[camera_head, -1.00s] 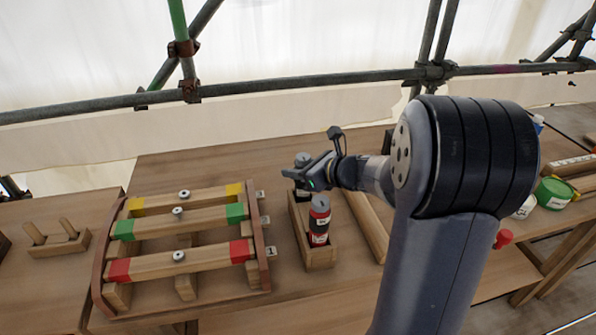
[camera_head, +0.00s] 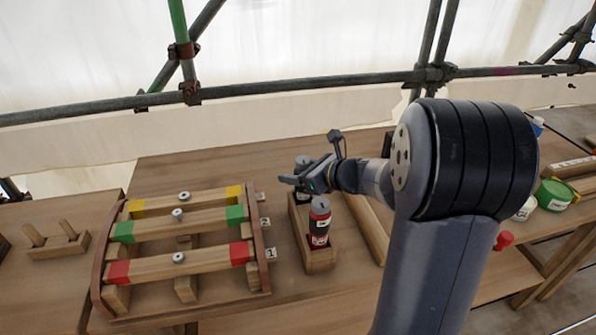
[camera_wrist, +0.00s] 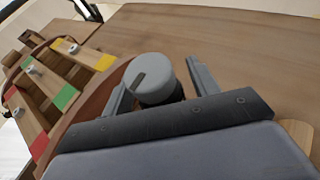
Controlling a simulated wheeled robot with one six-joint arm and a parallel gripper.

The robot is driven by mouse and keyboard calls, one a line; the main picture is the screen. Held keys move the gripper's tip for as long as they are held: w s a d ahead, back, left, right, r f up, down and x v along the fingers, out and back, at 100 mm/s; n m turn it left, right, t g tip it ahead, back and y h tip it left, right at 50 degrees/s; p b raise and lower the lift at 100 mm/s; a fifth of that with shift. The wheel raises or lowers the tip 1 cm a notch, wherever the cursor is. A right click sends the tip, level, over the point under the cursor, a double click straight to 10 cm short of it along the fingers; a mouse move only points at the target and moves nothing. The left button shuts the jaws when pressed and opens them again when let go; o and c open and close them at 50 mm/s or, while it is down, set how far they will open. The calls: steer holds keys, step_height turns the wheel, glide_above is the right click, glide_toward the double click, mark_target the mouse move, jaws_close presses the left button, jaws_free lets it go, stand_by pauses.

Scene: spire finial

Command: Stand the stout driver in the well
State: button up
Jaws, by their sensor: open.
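A wooden holder (camera_head: 320,262) stands on the bench right of the striped rack. A driver with a grey slotted cap (camera_head: 302,161) stands upright at its far end, its lower part mostly hidden by my gripper. A driver with a red and black body and grey cap (camera_head: 320,221) stands upright at the near end. My gripper (camera_head: 297,181) is open at the far driver. In the wrist view the grey cap (camera_wrist: 153,73) sits between my two open fingers (camera_wrist: 160,80), nearer the left one. I cannot tell which driver is the stout one, nor which opening is the well.
A rack with yellow, green and red banded bars (camera_head: 180,232) stands left of the holder. A wooden bar (camera_head: 366,228) lies close on the right. A small pegged block (camera_head: 58,244) is far left. Scaffold tubes (camera_head: 300,84) run behind the bench.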

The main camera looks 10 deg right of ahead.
steer(key=v, duration=1.2)
steer(key=shift+r, duration=0.25)
steer(key=shift+a, duration=0.1)
steer(key=x, duration=1.2)
steer(key=shift+w+f+b, duration=0.1)
steer(key=shift+f+b, duration=0.2)
steer(key=shift+f, duration=0.2)
steer(key=shift+r+p, duration=0.4)
steer(key=shift+r, duration=0.6)
